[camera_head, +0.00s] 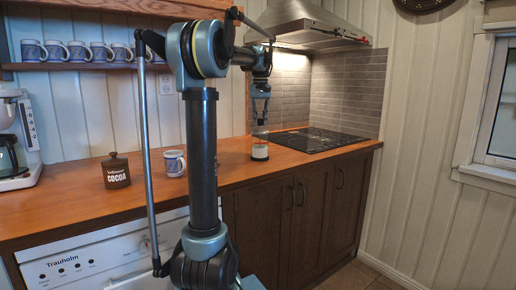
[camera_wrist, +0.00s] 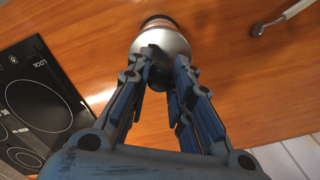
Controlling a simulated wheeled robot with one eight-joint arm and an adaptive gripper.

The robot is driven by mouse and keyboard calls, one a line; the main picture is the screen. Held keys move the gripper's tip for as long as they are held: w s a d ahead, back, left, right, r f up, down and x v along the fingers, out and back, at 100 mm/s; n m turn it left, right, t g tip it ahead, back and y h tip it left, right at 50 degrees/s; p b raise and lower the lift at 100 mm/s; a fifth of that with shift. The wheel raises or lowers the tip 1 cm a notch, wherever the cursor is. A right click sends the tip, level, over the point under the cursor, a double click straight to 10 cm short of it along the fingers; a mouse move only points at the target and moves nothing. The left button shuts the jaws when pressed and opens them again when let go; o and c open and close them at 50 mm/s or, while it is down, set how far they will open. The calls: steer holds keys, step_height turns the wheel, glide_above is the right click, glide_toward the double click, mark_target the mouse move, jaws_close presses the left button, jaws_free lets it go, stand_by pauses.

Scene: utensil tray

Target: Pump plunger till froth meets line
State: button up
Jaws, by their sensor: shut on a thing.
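The frother (camera_head: 260,152) stands upright on the wooden counter, left of the cooktop, in the head view. It is a small clear vessel with pale contents and a dark base. A thin plunger rod (camera_head: 261,130) rises from it toward my gripper (camera_head: 261,108). In the wrist view the frother's silvery round lid (camera_wrist: 172,46) shows beyond the fingertips. My gripper (camera_wrist: 160,72) is shut on the dark plunger knob (camera_wrist: 159,77). The fill line and the froth level are too small to make out in the head view and are hidden in the wrist view.
A black cooktop (camera_head: 318,139) lies to the right. A blue and white mug (camera_head: 174,163) and a brown cocoa jar (camera_head: 116,172) stand to the left. A coffee maker (camera_head: 17,140) is at far left. A range hood (camera_head: 305,27) hangs above.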

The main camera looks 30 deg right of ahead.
steer(key=shift+r, duration=1.9)
steer(key=shift+f, duration=2.5)
steer(key=shift+r, duration=2.55)
steer(key=shift+f, duration=2.55)
steer(key=shift+r, duration=2.55)
